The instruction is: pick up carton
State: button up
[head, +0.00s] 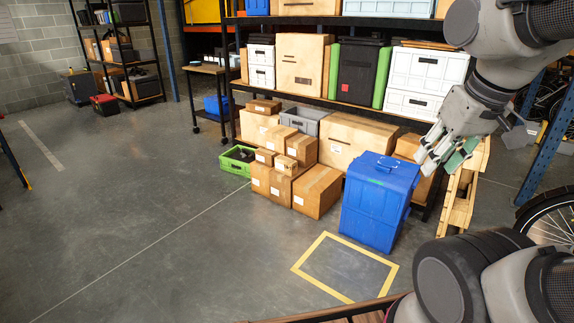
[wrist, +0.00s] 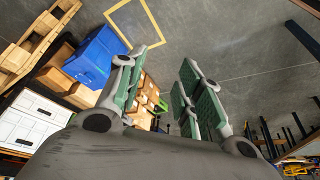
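Several brown cardboard cartons are stacked on the floor in front of the shelf in the head view, among them a front carton (head: 317,191) and a small one on top (head: 301,149). Which one is the task's carton I cannot tell. A larger carton (head: 352,141) stands behind them. My gripper (head: 440,158) is raised at the right, apart from the cartons. In the wrist view my gripper (wrist: 168,65) has its green-padded fingers spread, with nothing between them. Some cartons (wrist: 147,90) show beyond the fingers, partly hidden by them.
A blue bin (head: 378,205) stands right of the cartons, beside a wooden pallet (head: 462,192). A green crate (head: 236,160) is at their left. A yellow-framed square (head: 345,267) marks empty floor. A loaded shelf (head: 330,102) rises behind. The left floor is open.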

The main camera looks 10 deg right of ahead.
aim_at(285, 165)
jog(key=i+z, duration=0.1)
jog(key=i, duration=0.7)
jog(key=i+j, duration=0.15)
jog(key=i, duration=0.6)
jog(key=i+j+z, duration=0.15)
jog(key=i, duration=0.65)
jog(key=i+j, duration=0.15)
jog(key=i, duration=0.3)
jog(key=i+j+z, duration=0.1)
jog(key=i, duration=0.35)
jog(key=i+j, duration=0.25)
jog(key=i, duration=0.2)
